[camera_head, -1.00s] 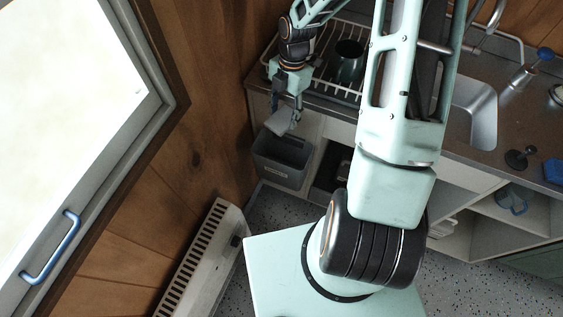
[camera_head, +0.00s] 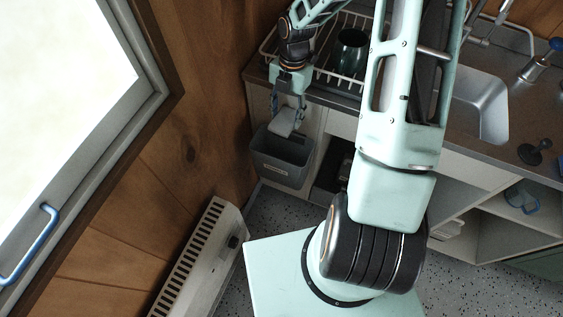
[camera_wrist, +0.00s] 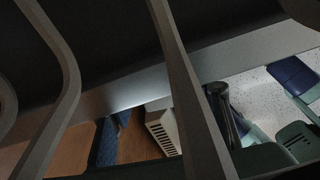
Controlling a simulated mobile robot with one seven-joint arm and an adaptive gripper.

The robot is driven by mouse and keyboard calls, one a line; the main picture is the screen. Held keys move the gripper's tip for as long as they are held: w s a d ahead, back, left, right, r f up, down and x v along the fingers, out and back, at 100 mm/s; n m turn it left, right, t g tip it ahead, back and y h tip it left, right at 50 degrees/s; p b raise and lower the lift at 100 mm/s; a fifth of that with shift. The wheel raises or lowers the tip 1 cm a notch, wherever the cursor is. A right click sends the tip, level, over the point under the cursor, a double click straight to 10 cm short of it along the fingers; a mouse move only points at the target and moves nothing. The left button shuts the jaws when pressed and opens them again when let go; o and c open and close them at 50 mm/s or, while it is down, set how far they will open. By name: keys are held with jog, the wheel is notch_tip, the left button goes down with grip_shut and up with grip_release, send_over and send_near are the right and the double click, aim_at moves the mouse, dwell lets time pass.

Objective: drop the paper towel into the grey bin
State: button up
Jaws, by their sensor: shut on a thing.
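The paper towel (camera_head: 284,123) is a small pale, crumpled-looking piece in the head view. My gripper (camera_head: 286,116) is shut on it, pointing down, with a finger on either side. I cannot make out the towel or the bin in the dark wrist view.
A wire dish rack (camera_head: 338,82) with a dark cup (camera_head: 351,52) stands on the counter beside my gripper. The sink (camera_head: 482,105) is to the right. A heater (camera_head: 200,262) lies along the wall, also in the wrist view (camera_wrist: 163,132). A blue-handled window (camera_head: 38,244) is at left.

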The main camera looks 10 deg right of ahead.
jog(key=shift+f, duration=0.3)
jog(key=o, duration=1.2)
jog(key=shift+r, duration=0.1)
jog(key=r, duration=0.4)
jog(key=w+r, duration=0.1)
jog(key=r, duration=0.3)
jog(key=d+r, duration=0.1)
jog(key=r, duration=0.2)
jog(key=shift+w+d+r, duration=0.1)
jog(key=shift+w+r, duration=0.1)
jog(key=shift+r, duration=0.2)
